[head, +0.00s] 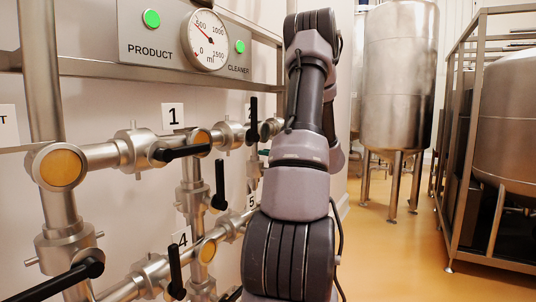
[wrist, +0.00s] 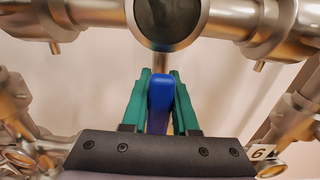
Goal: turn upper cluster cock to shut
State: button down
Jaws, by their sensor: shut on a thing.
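In the wrist view, the teal fingers of my gripper (wrist: 161,82) are shut on a blue lever handle (wrist: 160,100), one finger on each side. The handle points away from a steel pipe fitting with a dark round end (wrist: 168,18) at the top of that view. The lower part of the handle is hidden by my gripper's body. In the head view my arm covers the blue handle, and only a small bit of teal shows beside the arm (head: 264,152). I cannot tell from these frames how far the handle is turned.
A dial gauge (head: 205,40) sits above. Tanks (head: 398,80) and a metal frame (head: 461,150) stand right; floor between is clear.

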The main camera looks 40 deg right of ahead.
jog(key=shift+d, duration=0.1)
dwell(0.6)
jog(key=w+d+f+m, duration=0.1)
jog(key=d+f+m, duration=0.2)
jog(key=m, duration=0.6)
jog(key=w+d+f+m, duration=0.1)
jog(key=d+f+m, duration=0.2)
jog(key=m, duration=0.7)
jog(key=shift+w+f, duration=0.15)
jog(key=shift+f, duration=0.75)
jog(key=shift+a+f, duration=0.1)
jog(key=shift+f, duration=0.1)
jog(key=c, duration=0.8)
grip_release()
jog(key=shift+o, duration=0.6)
jog(key=shift+r, duration=0.1)
